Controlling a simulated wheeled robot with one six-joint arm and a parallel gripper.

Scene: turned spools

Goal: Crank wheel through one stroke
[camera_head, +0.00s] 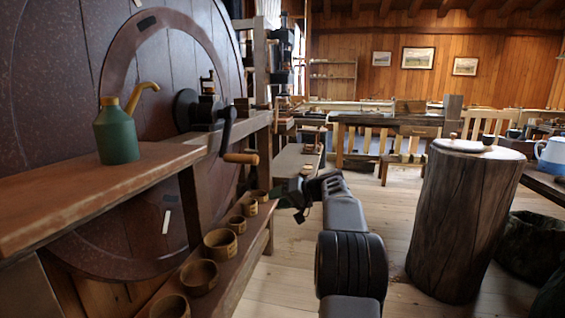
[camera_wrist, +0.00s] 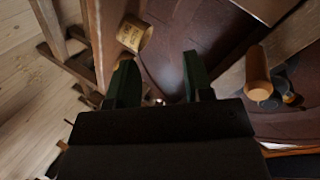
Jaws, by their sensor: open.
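The large dark red-brown wheel (camera_head: 75,60) fills the left of the head view. A black crank (camera_head: 224,130) sits at its hub bracket, its arm hanging down to a light wooden handle (camera_head: 240,158). My gripper (camera_head: 292,202) is below and right of this handle in the head view, apart from it. In the wrist view my gripper (camera_wrist: 158,80) has its two green fingers spread, with nothing between them. The wooden handle (camera_wrist: 257,72) shows end-on to the right of the fingers there. The wheel's surface (camera_wrist: 160,45) lies beyond the fingers.
A green oil can (camera_head: 117,135) stands on a wooden shelf (camera_head: 90,190) at the left. Several small wooden cups (camera_head: 220,245) line a lower plank beneath the crank; one labelled cup (camera_wrist: 133,33) shows beyond the left finger. A log stump (camera_head: 460,220) stands right. Floor between is clear.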

